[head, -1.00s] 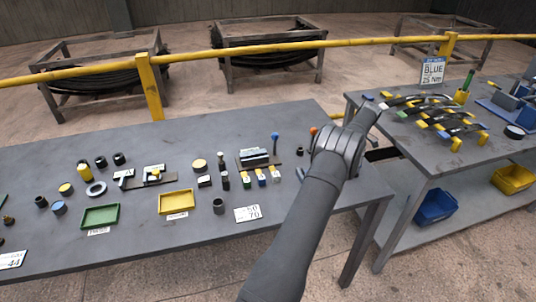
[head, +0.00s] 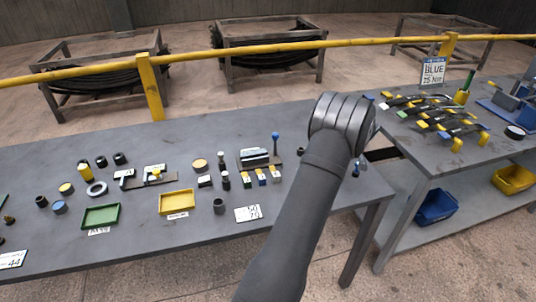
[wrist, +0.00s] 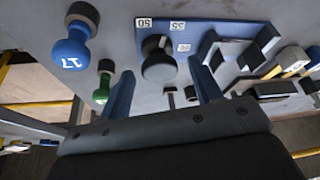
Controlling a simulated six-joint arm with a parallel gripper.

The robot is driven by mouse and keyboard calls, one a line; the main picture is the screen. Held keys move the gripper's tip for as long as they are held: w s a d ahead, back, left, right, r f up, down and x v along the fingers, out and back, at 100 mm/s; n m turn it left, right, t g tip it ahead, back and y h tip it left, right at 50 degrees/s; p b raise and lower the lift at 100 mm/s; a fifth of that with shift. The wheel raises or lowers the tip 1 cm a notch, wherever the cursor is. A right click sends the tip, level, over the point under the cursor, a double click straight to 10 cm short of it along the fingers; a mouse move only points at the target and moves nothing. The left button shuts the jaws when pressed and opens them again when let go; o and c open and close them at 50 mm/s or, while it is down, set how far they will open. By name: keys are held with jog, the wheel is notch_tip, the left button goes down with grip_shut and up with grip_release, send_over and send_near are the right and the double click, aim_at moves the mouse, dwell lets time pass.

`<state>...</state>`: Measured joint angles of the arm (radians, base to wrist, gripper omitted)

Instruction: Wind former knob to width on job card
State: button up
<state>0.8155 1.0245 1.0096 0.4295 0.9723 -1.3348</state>
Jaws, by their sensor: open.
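In the wrist view my gripper (wrist: 160,70) is open, with its two blue fingers apart. A dark round knob (wrist: 158,65) shows between and beyond the fingertips, beside a blue plate (wrist: 228,32) with small number labels, two of them reading about 50 and 55. I cannot tell whether the fingers touch the knob. In the head view my arm hides the gripper and the knob. A white card (head: 247,213) with numbers too blurred to read surely lies on the near bench. A sign reading BLUE and 75 Nm (head: 432,72) stands on the right bench.
In the wrist view a blue knob piece marked 17 (wrist: 70,45) and a green one (wrist: 103,85) stand left of the fingers. The near bench holds a green tray (head: 101,216), a yellow tray (head: 176,202) and several small parts. Leaf springs (head: 440,117) lie on the right bench.

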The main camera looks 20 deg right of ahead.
jog(key=m+h, duration=0.1)
jog(key=m, duration=0.3)
jog(key=m+h, duration=0.1)
jog(key=m, duration=0.1)
jog(key=shift+a+h, duration=0.25)
jog(key=shift+h, duration=0.05)
jog(key=m+h, duration=0.1)
jog(key=m, duration=0.2)
jog(key=m+g+h, duration=0.1)
jog(key=m, duration=0.2)
jog(key=shift+w+a, duration=0.15)
jog(key=v, duration=1.8)
jog(key=s+a+f+n+g+y, duration=0.1)
jog(key=a+n, duration=0.5)
jog(key=a, duration=1.7)
jog(key=shift+f+n+g+y, duration=0.3)
jog(key=shift+f+g+y, duration=0.35)
jog(key=shift+g+y, duration=0.2)
jog(key=w+d+r+m+t+h, duration=0.2)
jog(key=d+m, duration=0.7)
jog(key=d, duration=1.4)
jog(key=shift+h, duration=0.65)
jog(key=x, duration=1.7)
jog(key=shift+w+a+f, duration=0.2)
jog(key=shift+a+f, duration=0.1)
jog(key=shift+a, duration=0.05)
